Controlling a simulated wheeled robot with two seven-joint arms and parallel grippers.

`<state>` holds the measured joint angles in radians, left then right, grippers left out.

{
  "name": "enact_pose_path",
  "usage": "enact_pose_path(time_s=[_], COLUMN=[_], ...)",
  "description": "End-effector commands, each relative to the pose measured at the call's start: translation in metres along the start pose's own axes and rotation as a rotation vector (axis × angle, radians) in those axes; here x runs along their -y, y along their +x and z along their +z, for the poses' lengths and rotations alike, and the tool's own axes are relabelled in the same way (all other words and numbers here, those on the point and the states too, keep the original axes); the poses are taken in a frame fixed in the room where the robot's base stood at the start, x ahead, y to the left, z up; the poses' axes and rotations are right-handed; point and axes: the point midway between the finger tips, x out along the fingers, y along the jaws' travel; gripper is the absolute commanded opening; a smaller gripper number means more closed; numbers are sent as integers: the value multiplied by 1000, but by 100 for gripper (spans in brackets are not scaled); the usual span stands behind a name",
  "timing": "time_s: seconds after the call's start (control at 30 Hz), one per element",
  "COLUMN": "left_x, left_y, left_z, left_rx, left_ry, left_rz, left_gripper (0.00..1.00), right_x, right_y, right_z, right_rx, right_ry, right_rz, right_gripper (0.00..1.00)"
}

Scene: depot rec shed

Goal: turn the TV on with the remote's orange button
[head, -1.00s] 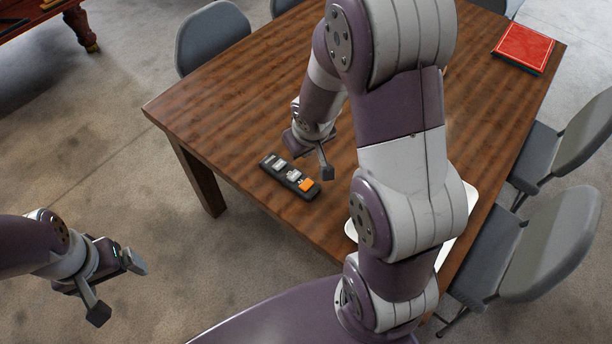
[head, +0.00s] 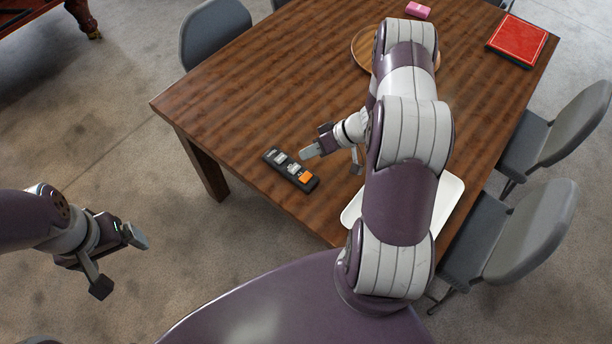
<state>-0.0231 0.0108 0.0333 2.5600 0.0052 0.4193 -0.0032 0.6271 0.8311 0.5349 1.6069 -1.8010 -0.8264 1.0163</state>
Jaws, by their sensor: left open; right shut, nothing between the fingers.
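The black remote (head: 279,168) lies flat on the wooden table (head: 245,120) near its front left edge. Its orange button (head: 306,177) faces up at the end nearer me, with grey and white buttons further along. My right gripper (head: 333,159) is shut and empty, just right of the remote and beyond the orange button. It looks apart from the remote, though its exact height is hard to tell. My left gripper (head: 119,263) is open and empty over the floor, left of the table. The TV is not in view.
A white tray (head: 452,190) is partly hidden behind my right arm. A round wooden plate (head: 362,47), a pink item (head: 417,10) and a red box (head: 517,41) lie further back. Grey chairs (head: 538,235) stand around the table. The tabletop left of the remote is clear.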

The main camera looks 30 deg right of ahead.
Motion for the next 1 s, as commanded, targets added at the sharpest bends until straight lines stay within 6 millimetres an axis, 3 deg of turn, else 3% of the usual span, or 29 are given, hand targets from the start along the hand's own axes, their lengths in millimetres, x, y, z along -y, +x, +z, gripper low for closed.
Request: enact_pose_path(time_s=[0.5, 0.7, 1.0], left_x=[0, 0, 0], left_y=[74, 80, 79], left_z=[9, 9, 9], left_rx=[0, 0, 0], left_ry=[0, 0, 0], left_rz=[0, 0, 0], left_gripper=[92, 92, 92], right_x=[-33, -42, -42], right_y=[46, 57, 58], right_z=[34, 42, 42], right_rx=[1, 1, 0], right_ry=[-1, 0, -1], right_rz=[1, 0, 1], right_gripper=[0, 0, 0])
